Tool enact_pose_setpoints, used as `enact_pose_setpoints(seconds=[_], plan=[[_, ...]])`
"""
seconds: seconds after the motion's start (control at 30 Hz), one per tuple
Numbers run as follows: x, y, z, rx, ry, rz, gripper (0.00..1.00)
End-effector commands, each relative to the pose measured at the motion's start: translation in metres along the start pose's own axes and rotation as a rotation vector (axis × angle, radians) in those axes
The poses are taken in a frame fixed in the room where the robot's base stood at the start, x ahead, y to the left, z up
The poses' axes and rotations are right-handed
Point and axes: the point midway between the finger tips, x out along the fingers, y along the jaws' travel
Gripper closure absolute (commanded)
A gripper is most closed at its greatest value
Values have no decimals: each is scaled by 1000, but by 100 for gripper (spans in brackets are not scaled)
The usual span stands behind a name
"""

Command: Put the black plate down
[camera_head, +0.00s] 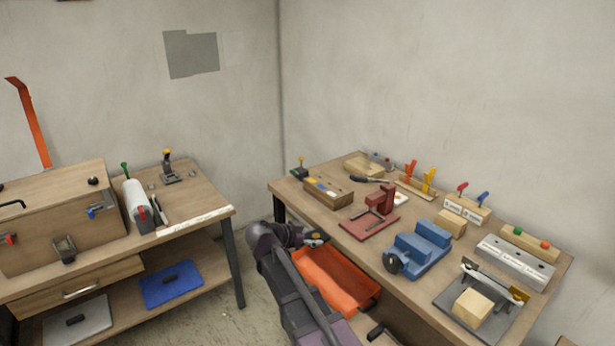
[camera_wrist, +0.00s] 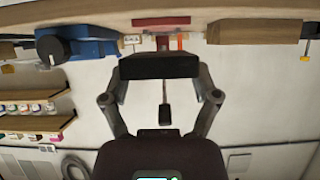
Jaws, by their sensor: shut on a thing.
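My gripper (camera_head: 316,238) is beside the front edge of the right workbench, above an open orange drawer. In the wrist view my gripper (camera_wrist: 158,75) has its two fingers on either side of a dark, flat-faced block, which I take to be the black plate (camera_wrist: 158,66). It is shut on it. The plate is seen nearly edge-on, close to the bench edge at the top of that view. A thin rod with a dark end (camera_wrist: 165,112) shows below it; I cannot tell whether it is joined to the plate. In the head view the plate cannot be made out.
The right workbench (camera_head: 290,187) holds a red stand (camera_head: 372,220), a blue vise (camera_head: 418,248), a wooden box (camera_head: 328,191) and several small fixtures. The orange drawer (camera_head: 335,280) is open. The left bench (camera_head: 205,210) carries a wooden chest (camera_head: 55,215); its lower shelf holds a blue plate (camera_head: 172,288).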

Motion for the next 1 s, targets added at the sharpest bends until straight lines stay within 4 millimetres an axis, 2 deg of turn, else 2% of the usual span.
enact_pose_setpoints(seconds=[0.6, 1.0], plan=[[-32, 0, -58, 0, 0, 0, 76], [-36, 0, -67, 0, 0, 0, 76]])
